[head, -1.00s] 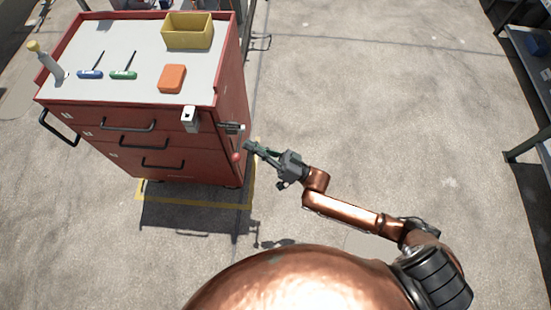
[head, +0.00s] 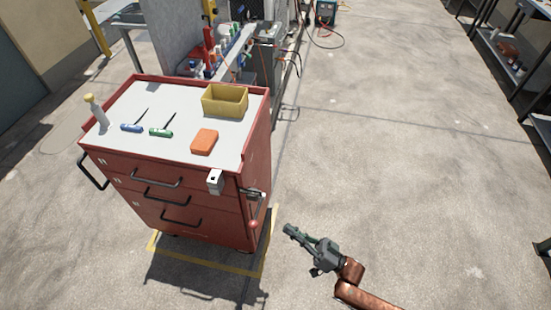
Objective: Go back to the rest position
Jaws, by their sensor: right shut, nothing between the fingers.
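My right gripper (head: 289,229) is shut and empty. It hangs over the concrete floor to the right of the red tool cart (head: 200,212), apart from the cart's right side. The copper-coloured right arm (head: 365,294) comes in from the bottom edge. My left gripper is not in view.
Shelving (head: 505,50) stands at the right. The floor (head: 400,150) between is open.

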